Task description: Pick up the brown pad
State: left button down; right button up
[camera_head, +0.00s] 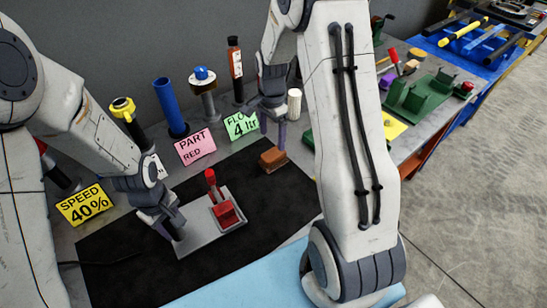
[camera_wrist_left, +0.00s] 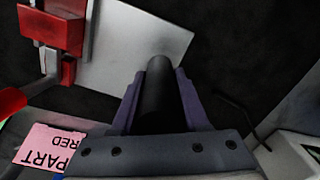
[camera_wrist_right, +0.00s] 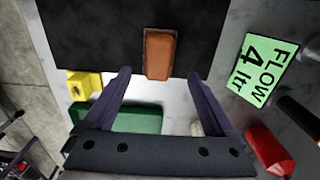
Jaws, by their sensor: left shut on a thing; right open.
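The brown pad (camera_head: 272,157) lies on the black mat (camera_head: 130,255), near its far right edge. In the right wrist view the pad (camera_wrist_right: 159,55) is ahead of my right gripper (camera_wrist_right: 159,75), lined up between its two spread fingertips. My right gripper (camera_head: 272,132) is open and empty, close above the pad. I cannot tell whether the fingers overlap it in height. My left gripper (camera_head: 173,228) is shut on a black upright post (camera_wrist_left: 159,95) at the left end of a grey plate (camera_head: 195,242). The plate carries a red toggle clamp (camera_head: 225,213).
A yellow card (camera_head: 84,205) is at left. Mat around the pad is clear.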

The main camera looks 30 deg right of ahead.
aim_at(273, 152)
notch_tip(273, 152, down, 8)
jog(key=shift+d+f, duration=0.1)
jog(key=shift+f, duration=0.1)
grip_shut()
notch_tip(273, 152, up, 10)
jog(key=shift+r, duration=0.1)
dwell(0.7)
